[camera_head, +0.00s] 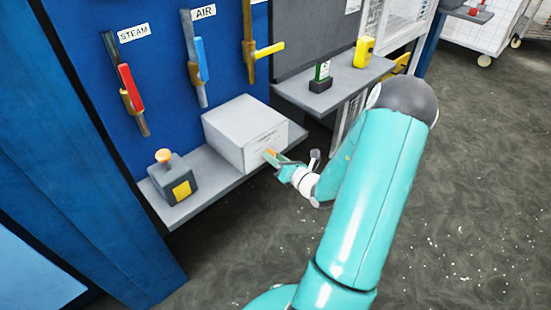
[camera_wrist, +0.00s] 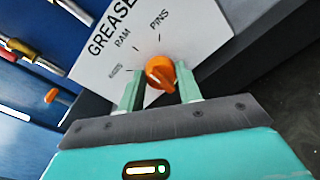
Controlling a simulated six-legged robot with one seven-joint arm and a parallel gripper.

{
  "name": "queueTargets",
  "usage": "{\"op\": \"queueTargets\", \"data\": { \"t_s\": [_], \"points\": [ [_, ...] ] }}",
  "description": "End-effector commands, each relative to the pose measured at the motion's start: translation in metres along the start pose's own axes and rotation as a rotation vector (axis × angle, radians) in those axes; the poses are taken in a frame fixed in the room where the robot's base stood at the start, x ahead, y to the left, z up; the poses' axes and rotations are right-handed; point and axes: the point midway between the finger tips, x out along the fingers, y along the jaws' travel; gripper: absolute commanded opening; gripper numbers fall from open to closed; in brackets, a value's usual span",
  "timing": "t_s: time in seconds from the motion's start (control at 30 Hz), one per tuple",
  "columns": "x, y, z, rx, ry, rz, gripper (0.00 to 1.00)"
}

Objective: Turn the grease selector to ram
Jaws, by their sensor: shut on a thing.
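The grease selector is an orange knob (camera_wrist: 160,73) on the white face of a box (camera_wrist: 110,62) lettered GREASE. RAM and PINS are printed beside the knob, with short tick marks; a third label to the left is too blurred to read. My gripper (camera_wrist: 160,88) is shut on the knob, with one pale green finger on each side of it. I cannot tell which mark the knob points to. In the head view my gripper (camera_head: 273,158) is at the front of the light grey box (camera_head: 245,132), and the knob is mostly hidden by the fingers.
The box sits on a grey shelf (camera_head: 205,202) beside a dark block with an orange button (camera_head: 173,178). Red STEAM (camera_head: 130,88), blue AIR (camera_head: 201,60) and yellow (camera_head: 268,50) valve handles are on the blue panel above.

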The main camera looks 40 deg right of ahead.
Motion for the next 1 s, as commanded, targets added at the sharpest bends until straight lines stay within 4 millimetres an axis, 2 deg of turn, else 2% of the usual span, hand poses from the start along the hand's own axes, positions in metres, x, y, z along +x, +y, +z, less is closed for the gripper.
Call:
{"op": "queueTargets", "data": {
  "t_s": [0.23, 0.27, 0.37, 0.73, 0.87, 1.0],
  "points": [
    [-0.001, -0.001, 0.0, -0.001, 0.0, -0.002, 0.12],
    [-0.001, -0.001, 0.0, -0.001, 0.0, -0.002, 0.39],
    [-0.001, -0.001, 0.0, -0.001, 0.0, -0.001, 0.56],
    [-0.005, -0.001, 0.0, -0.002, -0.001, -0.002, 0.56],
    [-0.022, -0.001, 0.001, -0.002, 0.0, -0.003, 0.56],
    [-0.051, -0.001, 0.001, -0.002, 0.0, -0.005, 0.56]
  ]
}}
